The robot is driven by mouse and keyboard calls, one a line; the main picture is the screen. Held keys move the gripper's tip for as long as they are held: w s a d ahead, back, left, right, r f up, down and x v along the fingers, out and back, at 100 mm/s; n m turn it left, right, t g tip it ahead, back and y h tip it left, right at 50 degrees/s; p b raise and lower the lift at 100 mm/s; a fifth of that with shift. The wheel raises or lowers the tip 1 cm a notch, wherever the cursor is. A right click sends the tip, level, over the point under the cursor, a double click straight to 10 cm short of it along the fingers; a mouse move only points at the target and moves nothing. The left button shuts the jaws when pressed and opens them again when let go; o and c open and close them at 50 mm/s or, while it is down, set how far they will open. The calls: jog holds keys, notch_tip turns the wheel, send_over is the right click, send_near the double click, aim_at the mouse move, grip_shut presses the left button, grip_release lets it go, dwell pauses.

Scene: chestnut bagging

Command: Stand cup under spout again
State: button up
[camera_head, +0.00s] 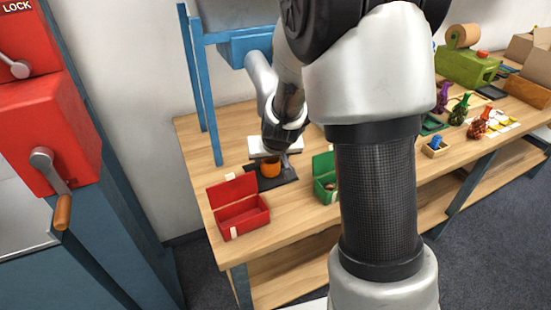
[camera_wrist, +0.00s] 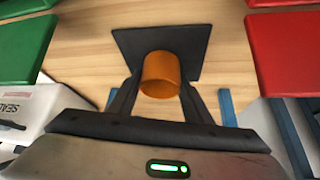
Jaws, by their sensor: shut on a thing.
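The orange cup (camera_head: 270,168) is upright at the dark square mat (camera_head: 287,177) near the back left of the wooden bench. My gripper (camera_head: 277,152) reaches down to it and is shut on it. In the wrist view the cup (camera_wrist: 161,75) sits between the two dark fingers of my gripper (camera_wrist: 160,84), over the dark mat (camera_wrist: 203,40). I cannot tell whether its base touches the mat. A blue hopper (camera_head: 238,47) hangs on a blue frame (camera_head: 199,90) above and behind. Its spout is not clearly visible behind my arm.
An open red box (camera_head: 240,207) stands in front-left of the mat and an open green box (camera_head: 325,178) to its right. A white device marked SEAL (camera_wrist: 22,110) shows in the wrist view. Colourful figures and a green machine (camera_head: 467,68) stand farther right.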

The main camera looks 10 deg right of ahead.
jog(key=shift+a+r, duration=0.1)
jog(key=shift+f, duration=0.25)
jog(key=o, duration=1.6)
jog(key=shift+r, duration=0.1)
